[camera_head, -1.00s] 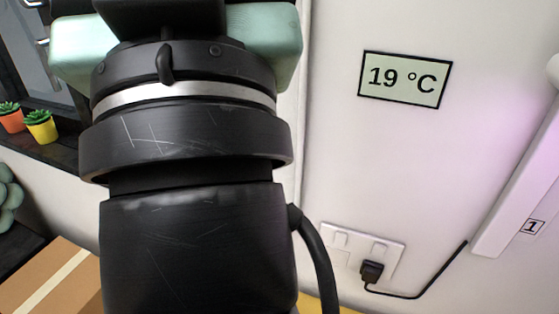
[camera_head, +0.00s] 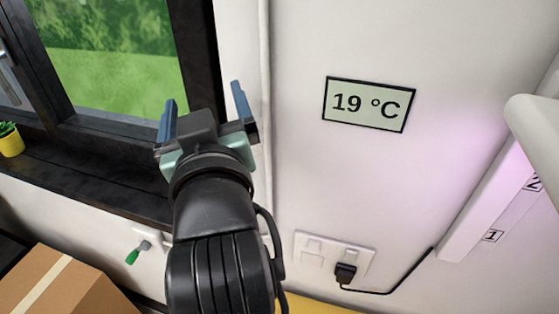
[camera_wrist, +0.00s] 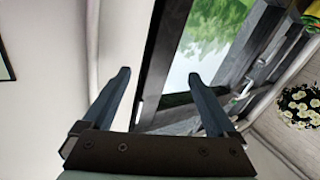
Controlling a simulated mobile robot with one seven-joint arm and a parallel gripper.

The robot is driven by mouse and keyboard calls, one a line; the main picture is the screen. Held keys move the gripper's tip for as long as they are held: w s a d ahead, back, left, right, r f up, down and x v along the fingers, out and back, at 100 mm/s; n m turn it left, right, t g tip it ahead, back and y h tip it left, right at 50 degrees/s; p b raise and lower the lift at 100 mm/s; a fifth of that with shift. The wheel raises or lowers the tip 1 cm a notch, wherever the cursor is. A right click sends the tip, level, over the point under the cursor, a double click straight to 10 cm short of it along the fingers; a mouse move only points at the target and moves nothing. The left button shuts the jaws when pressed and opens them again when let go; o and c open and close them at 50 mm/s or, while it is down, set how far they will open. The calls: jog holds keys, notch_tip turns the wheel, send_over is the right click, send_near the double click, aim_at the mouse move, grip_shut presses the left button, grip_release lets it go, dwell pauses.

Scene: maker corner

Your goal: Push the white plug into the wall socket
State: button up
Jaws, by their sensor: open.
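A white wall socket plate (camera_head: 322,262) is low on the wall in the head view, right of my arm. A black plug (camera_head: 345,273) with a black cable sits in its right part; its left part shows no plug. I do not see a white plug in either view. My gripper (camera_head: 204,102) is open and empty, raised in front of the window's lower right corner, up and left of the socket. Its two blue-grey fingers, spread apart, also show in the wrist view (camera_wrist: 160,92).
A window (camera_head: 115,60) with a dark sill is at left. A cardboard box (camera_head: 80,285) stands at lower left, near a small green-handled item (camera_head: 133,256). A 19 °C display (camera_head: 369,104) and a long white numbered fixture (camera_head: 480,220) are at right. White flowers (camera_wrist: 300,105) are in the wrist view.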

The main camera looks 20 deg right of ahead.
jog(key=s+d+f+n+g, duration=0.25)
jog(key=f+g, duration=0.25)
jog(key=f, duration=0.7)
jog(key=s+d+f+n+g, duration=0.25)
jog(key=f+g, duration=0.25)
jog(key=f, duration=0.8)
jog(key=s+d+f+n+g+p, duration=0.1)
jog(key=s+f+n+g, duration=0.3)
jog(key=s+f+g, duration=0.4)
jog(key=s+d+f, duration=0.1)
jog(key=s+f, duration=0.5)
jog(key=s, duration=0.4)
jog(key=shift+d+f+n+y, duration=0.2)
jog(key=shift+f+n+y, duration=0.1)
jog(key=shift+s, duration=0.1)
notch_tip(320, 180, down, 8)
jog(key=shift+r, duration=0.1)
